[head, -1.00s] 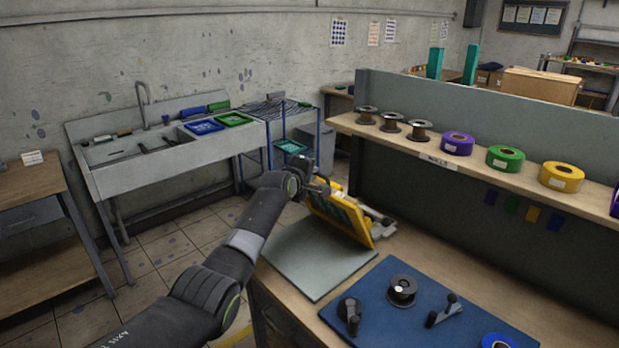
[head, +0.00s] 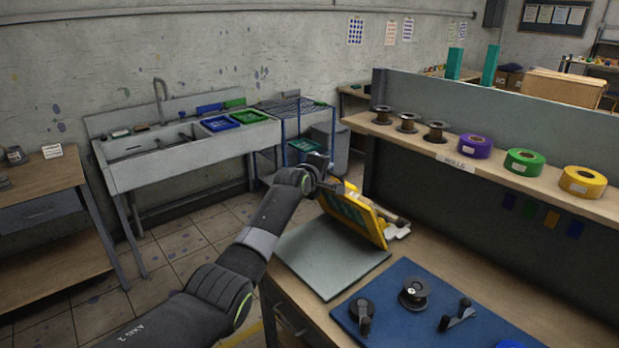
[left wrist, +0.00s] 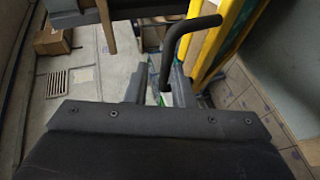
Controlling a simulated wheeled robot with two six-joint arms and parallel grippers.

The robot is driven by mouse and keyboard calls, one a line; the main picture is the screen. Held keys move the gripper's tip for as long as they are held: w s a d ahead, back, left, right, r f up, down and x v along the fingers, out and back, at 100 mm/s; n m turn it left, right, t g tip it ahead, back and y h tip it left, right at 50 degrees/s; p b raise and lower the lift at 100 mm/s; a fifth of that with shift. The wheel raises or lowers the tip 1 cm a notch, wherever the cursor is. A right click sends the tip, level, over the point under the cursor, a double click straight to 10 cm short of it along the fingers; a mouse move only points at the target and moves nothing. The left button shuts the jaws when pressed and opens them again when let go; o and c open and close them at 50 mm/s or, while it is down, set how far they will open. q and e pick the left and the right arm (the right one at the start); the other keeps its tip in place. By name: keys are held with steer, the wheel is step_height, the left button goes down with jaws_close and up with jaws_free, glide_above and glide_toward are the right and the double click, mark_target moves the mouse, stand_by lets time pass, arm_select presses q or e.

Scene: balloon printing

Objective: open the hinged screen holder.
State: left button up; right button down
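The hinged screen holder (head: 352,214) is a yellow frame with a green and dark panel. It stands tilted up steeply at the far end of the bench, above the grey plate (head: 328,258). My left gripper (head: 335,186) is at the frame's upper edge and partly merges with it. In the left wrist view, a black bent handle (left wrist: 184,42) comes down between my fingers (left wrist: 158,92), with the yellow frame (left wrist: 208,52) just right of it. Whether the fingers are closed on the handle is unclear. My right gripper is not in view.
A blue mat (head: 400,318) with dark spools and a small tool lies on the near bench. A shelf (head: 475,165) with spools and coloured rolls runs along the right. A sink (head: 155,150) and wire rack (head: 300,110) stand behind. Floor lies left of the bench.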

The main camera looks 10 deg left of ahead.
arm_select(q)
steer(key=b+v, duration=0.3)
steer(key=v, duration=1.4)
steer(key=shift+r, duration=0.1)
